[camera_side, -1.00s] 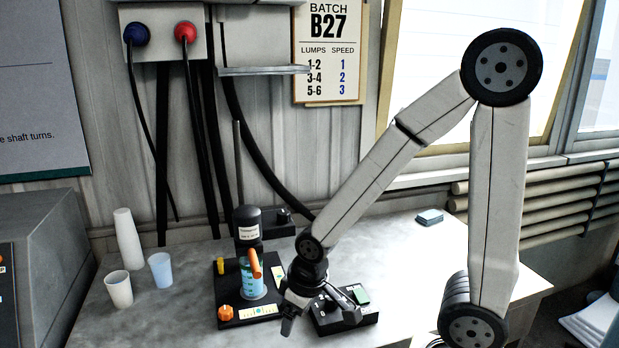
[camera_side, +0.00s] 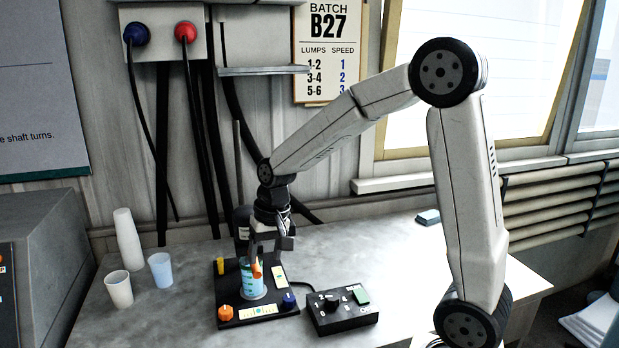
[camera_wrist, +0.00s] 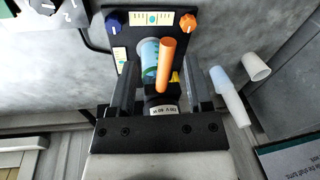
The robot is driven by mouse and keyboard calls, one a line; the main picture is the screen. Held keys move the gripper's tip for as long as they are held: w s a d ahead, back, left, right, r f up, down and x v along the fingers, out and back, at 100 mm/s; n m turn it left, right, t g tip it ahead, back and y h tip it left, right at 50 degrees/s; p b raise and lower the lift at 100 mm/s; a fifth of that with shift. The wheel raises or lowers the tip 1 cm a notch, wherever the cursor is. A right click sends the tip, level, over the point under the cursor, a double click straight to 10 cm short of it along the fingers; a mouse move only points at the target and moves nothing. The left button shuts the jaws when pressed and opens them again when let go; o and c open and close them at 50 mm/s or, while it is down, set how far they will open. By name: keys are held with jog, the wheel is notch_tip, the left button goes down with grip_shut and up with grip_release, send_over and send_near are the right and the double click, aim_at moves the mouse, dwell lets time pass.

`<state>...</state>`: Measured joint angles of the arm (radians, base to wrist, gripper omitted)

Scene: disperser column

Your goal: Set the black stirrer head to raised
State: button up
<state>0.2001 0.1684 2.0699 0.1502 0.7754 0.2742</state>
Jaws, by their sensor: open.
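The black stirrer head (camera_side: 242,222) is on the thin upright column (camera_side: 238,160) at the back of the black base plate (camera_side: 228,291). My gripper partly hides it in the side view. In the wrist view the head (camera_wrist: 160,97) shows between my fingers, with a white label. An orange handle (camera_wrist: 166,62) sticks out from it, above a clear beaker with blue contents (camera_side: 252,283). My gripper (camera_side: 268,250) points down over the head and handle. In the wrist view its fingers (camera_wrist: 161,75) are apart, one on each side; contact is not visible.
An orange knob (camera_side: 225,312) and a blue knob (camera_side: 289,300) sit on the plate's front corners. A black control box (camera_side: 343,315) with a dial stands to the right. White cups (camera_side: 119,289) and a bluish cup (camera_side: 161,270) stand left. The table's right side is mostly clear.

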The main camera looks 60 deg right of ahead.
jog(key=w+d+r+m, duration=0.2)
jog(key=w+d+r, duration=0.1)
jog(key=shift+w+r+y, duration=0.1)
jog(key=shift+r+y, duration=0.1)
jog(key=shift+y, duration=0.1)
jog(key=shift+f, duration=0.15)
jog(key=shift+x, duration=3.75)
grip_shut()
